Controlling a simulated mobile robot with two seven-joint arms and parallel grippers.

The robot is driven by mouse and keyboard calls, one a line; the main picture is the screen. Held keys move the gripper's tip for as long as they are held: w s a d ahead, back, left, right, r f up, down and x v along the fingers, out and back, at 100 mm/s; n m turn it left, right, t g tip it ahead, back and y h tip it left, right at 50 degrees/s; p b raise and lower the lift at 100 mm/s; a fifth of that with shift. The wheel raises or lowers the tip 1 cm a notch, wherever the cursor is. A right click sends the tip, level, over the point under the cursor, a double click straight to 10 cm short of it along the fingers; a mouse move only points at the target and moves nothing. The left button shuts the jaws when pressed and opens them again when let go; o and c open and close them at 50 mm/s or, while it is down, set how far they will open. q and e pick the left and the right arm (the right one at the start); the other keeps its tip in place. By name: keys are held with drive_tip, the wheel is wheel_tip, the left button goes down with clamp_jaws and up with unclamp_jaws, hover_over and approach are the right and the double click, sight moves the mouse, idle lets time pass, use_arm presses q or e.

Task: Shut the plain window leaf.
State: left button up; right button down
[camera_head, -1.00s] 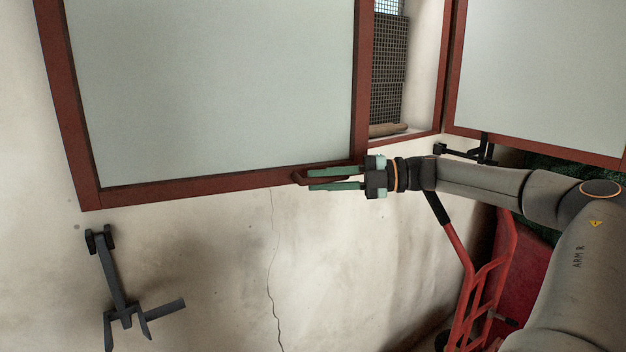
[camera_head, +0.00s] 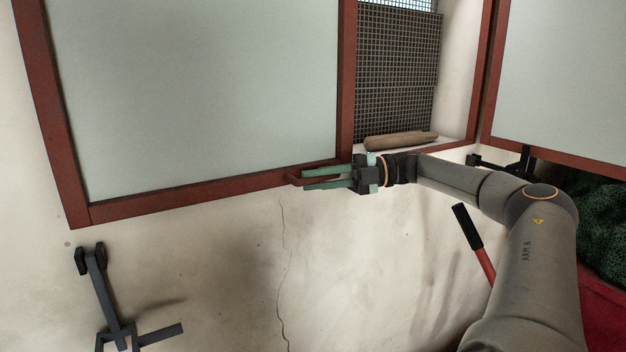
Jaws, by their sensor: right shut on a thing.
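A window leaf (camera_head: 200,95) with a smooth pale panel in a red-brown frame fills the upper left. Its top is out of view. My right gripper (camera_head: 308,179) is shut on the leaf's small handle (camera_head: 292,180) at the bottom rail, near its right corner. A second leaf (camera_head: 560,75), also pale with a red-brown frame, stands at the upper right. Between the leaves the window opening shows, with a dark grille (camera_head: 398,75). My left gripper is not in view.
A wooden piece (camera_head: 400,140) lies on the sill in the opening. A dark metal bracket (camera_head: 97,285) is on the wall at lower left. A red bar with a black grip (camera_head: 467,227) stands below my right arm. Dark green stuff (camera_head: 605,225) shows at far right.

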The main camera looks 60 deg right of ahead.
drive_tip(key=shift+w+d, duration=0.1)
drive_tip(key=shift+w, duration=0.05)
drive_tip(key=shift+w+d, duration=0.1)
drive_tip(key=shift+d+r, duration=0.1)
drive_tip(key=shift+r, duration=0.1)
drive_tip(key=c, duration=1.2)
unclamp_jaws()
drive_tip(key=shift+c, duration=0.2)
drive_tip(key=shift+o, duration=1.4)
drive_tip(key=shift+w+f, duration=0.15)
drive_tip(key=shift+w, duration=0.25)
drive_tip(key=shift+o, duration=0.6)
drive_tip(key=shift+s, duration=0.15)
